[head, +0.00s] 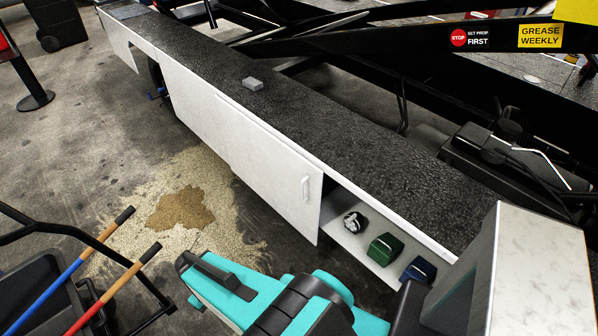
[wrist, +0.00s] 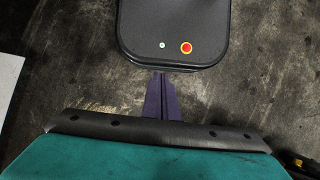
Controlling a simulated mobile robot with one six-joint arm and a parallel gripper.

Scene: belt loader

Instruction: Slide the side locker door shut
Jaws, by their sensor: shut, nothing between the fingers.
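The side locker door (head: 268,172) is a white sliding panel on the long locker under the dark-topped deck. It stands partly open, leaving a gap at its right end. A small upright handle (head: 305,188) is near its right edge. Inside the open locker (head: 343,222) are a green box (head: 384,249), a dark blue box (head: 418,271) and a black-and-white item (head: 354,222). My gripper (wrist: 161,77) is shut and empty in the wrist view, pointing over the floor and away from the handle. Its fingertips cannot be made out in the head view.
A grey block (head: 252,84) lies on the deck. Sandy granules with a brown stain (head: 182,208) cover floor beside the door. A dark cart with blue and red poles (head: 60,285) is at lower left. A pale post (head: 540,265) stands right of the opening.

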